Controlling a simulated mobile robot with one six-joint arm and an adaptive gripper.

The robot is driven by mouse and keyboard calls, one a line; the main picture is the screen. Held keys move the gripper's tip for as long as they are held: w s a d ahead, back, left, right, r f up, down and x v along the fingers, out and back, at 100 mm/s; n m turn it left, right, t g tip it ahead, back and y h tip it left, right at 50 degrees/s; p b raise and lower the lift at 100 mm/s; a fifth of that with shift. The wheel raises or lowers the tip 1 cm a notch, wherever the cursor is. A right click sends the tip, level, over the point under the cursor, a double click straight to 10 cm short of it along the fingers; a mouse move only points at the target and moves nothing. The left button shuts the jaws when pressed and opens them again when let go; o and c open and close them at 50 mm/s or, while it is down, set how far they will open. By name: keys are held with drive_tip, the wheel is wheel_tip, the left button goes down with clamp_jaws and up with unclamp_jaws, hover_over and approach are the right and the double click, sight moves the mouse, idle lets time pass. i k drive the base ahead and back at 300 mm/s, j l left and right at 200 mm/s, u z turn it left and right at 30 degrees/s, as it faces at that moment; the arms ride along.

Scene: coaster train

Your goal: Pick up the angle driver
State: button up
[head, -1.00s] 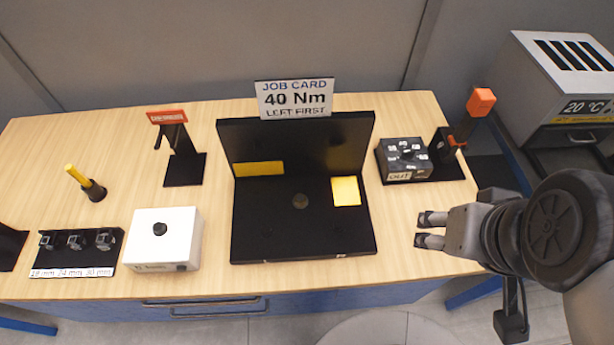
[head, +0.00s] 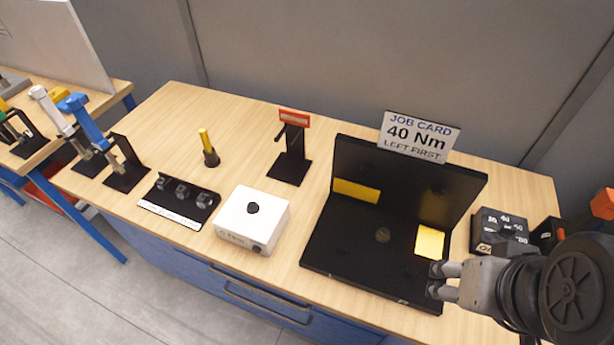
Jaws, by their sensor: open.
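I cannot tell for sure which tool is the angle driver. A blue-handled tool (head: 84,120) and a white-handled tool (head: 52,110) lean in black stands at the left of the bench area. An orange-topped tool (head: 603,204) is partly cut off at the right edge, behind my arm. My gripper (head: 437,280) is open and empty, at the lower right, and appears in front of the black fixture's right side. It is far from the left tools.
A black L-shaped fixture (head: 330,258) with yellow patches carries a job card (head: 418,137) reading 40 Nm, left first. A white box (head: 252,222), a socket rack (head: 180,202), a yellow-handled tool (head: 208,148) and a red-signed stand (head: 291,168) occupy the bench. Its back left is bare.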

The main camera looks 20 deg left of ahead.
sight(601, 209)
drive_tip(key=u, duration=0.55)
drive_tip(key=z, duration=1.7)
drive_tip(key=k+j+u, duration=0.15)
drive_tip(key=j+u, duration=0.15)
drive_tip(key=j, duration=0.1)
